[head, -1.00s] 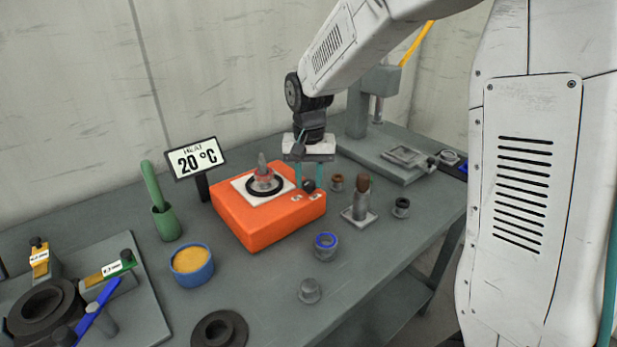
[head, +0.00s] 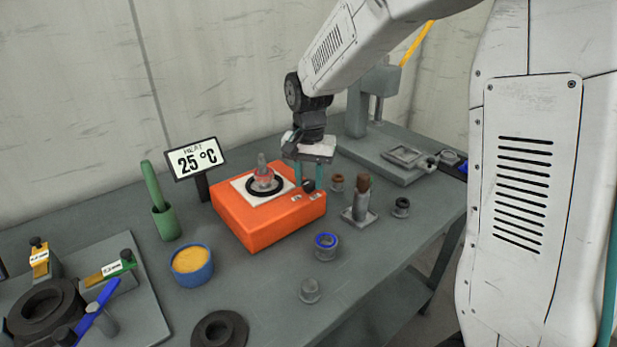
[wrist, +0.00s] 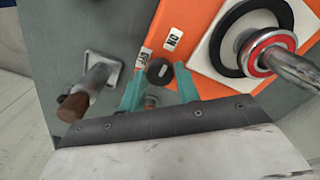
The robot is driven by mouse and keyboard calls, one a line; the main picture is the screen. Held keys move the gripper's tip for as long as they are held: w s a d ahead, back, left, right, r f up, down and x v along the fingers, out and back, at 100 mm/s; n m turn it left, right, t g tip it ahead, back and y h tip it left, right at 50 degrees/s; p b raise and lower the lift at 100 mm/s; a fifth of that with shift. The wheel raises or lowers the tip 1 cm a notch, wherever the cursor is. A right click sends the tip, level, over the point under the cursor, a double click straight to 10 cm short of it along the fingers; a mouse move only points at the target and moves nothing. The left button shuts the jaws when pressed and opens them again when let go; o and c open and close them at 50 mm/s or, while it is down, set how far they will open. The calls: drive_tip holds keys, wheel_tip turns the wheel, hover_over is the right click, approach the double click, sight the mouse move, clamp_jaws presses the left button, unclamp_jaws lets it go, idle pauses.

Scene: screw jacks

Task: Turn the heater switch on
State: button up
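The orange heater (head: 262,225) stands on the bench, and its upper part shows in the wrist view (wrist: 205,20). Its dark round switch knob (wrist: 160,71) has a small pale mark that seems to slant towards the ON label (wrist: 173,39); the OFF label (wrist: 143,58) is beside it. The heat display (head: 195,160) reads 25 °C. My gripper (head: 309,180) is over the heater's right corner. Its two teal fingers (wrist: 160,82) stand apart on either side of the knob and look open; whether either touches it is not clear.
A brown-handled tool (head: 362,195) in a holder stands close right of the gripper.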

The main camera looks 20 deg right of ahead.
sight(309, 182)
drive_tip(key=o, duration=0.3)
wheel_tip(309, 182, up, 8)
drive_tip(key=shift+f, duration=0.1)
idle(0.4)
idle(0.3)
